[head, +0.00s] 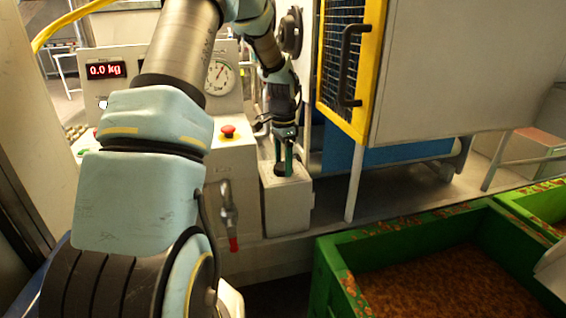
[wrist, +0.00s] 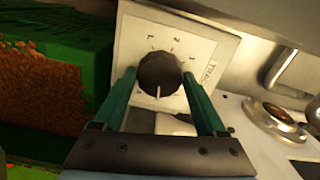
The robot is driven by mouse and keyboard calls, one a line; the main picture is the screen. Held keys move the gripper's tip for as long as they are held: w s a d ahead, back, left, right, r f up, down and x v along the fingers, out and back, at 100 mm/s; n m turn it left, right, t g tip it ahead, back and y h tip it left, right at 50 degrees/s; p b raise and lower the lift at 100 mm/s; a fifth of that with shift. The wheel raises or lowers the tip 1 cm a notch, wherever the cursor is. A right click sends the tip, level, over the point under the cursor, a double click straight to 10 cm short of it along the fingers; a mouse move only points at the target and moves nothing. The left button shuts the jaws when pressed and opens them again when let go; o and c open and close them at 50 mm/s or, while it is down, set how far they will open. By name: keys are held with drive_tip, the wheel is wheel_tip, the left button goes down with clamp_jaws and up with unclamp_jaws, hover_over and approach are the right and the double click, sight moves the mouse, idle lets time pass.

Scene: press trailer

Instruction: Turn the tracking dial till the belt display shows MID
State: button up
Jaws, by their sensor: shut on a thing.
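The tracking dial is a round black knob (wrist: 158,72) on a pale square plate (wrist: 205,45) with printed marks and partly readable lettering. A white line on the knob points toward the bottom of the wrist picture. My gripper (wrist: 159,76) is shut on the knob, one green finger on each side. In the head view my gripper (head: 284,160) points down at the top of a grey box (head: 286,208), and the dial is mostly hidden there. I cannot make out a belt display reading MID or anything else.
A red 0.0 kg readout (head: 105,69), a round gauge (head: 219,77) and a red button (head: 227,131) are on the pale machine at left. A red-tipped lever (head: 230,215) hangs below. A yellow-framed guard (head: 345,65) stands right of my gripper. A green bin (head: 335,262) is in front.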

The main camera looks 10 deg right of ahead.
sight(283, 166)
drive_tip(key=shift+w, duration=0.1)
drive_tip(key=o, duration=1.3)
wheel_tip(283, 166, up, 11)
drive_tip(key=shift+f+b, duration=0.1)
drive_tip(key=shift+b, duration=1.1)
